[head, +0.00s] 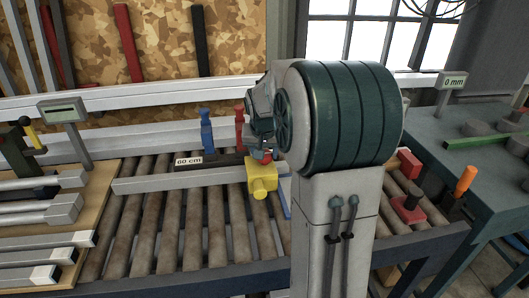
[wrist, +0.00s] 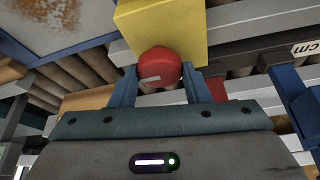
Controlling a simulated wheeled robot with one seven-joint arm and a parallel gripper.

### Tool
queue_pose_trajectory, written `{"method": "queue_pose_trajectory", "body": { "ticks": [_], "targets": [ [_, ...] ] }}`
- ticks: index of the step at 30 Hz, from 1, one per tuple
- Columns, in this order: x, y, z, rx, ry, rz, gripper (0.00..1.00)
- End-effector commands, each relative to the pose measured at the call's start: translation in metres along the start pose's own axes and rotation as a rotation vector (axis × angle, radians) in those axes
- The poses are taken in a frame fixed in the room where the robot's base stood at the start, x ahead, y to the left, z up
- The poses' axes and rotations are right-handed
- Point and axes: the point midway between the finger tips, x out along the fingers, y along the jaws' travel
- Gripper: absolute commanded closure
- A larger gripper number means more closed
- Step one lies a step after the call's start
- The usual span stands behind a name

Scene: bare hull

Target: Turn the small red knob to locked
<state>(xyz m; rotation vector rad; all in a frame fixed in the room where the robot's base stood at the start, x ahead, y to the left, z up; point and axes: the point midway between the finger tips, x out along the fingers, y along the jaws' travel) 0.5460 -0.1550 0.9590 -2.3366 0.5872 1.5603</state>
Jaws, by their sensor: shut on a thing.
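The small red knob (wrist: 163,68) is round with a pale mark on its face. It sits against a yellow block (wrist: 165,25) in the wrist view. My gripper (wrist: 160,92) has a blue finger on each side of the knob and is shut on it. In the head view my gripper (head: 262,152) is just above the yellow block (head: 261,177), and only a bit of red shows between them. I cannot read which position the knob's mark points to.
The yellow block stands by a grey rail (head: 160,181) over the rollers (head: 150,240). A "60 cm" label (head: 188,161) and a blue upright clamp (head: 206,130) are just left. Red blocks (head: 409,163) and an orange handle (head: 466,180) lie at the right.

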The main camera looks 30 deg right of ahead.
Motion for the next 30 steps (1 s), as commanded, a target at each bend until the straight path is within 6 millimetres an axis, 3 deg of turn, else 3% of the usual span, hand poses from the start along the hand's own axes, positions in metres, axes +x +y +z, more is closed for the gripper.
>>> {"method": "queue_pose_trajectory", "body": {
  "ticks": [5,6,8,9,20,23,30],
  "targets": [
    [0.0,0.0,0.001,0.002,-0.004,0.0,0.8],
    [0.001,0.0,0.001,0.002,-0.004,0.0,0.54],
    [0.001,0.0,0.001,0.002,-0.004,0.0,0.38],
    [0.001,0.0,0.001,0.001,-0.003,0.0,0.35],
    [-0.007,0.0,0.0,0.0,0.0,0.0,0.35],
    [-0.021,0.0,-0.001,0.0,0.002,0.0,0.35],
    [-0.077,-0.001,-0.001,-0.001,0.004,-0.001,0.35]
  ]
}}
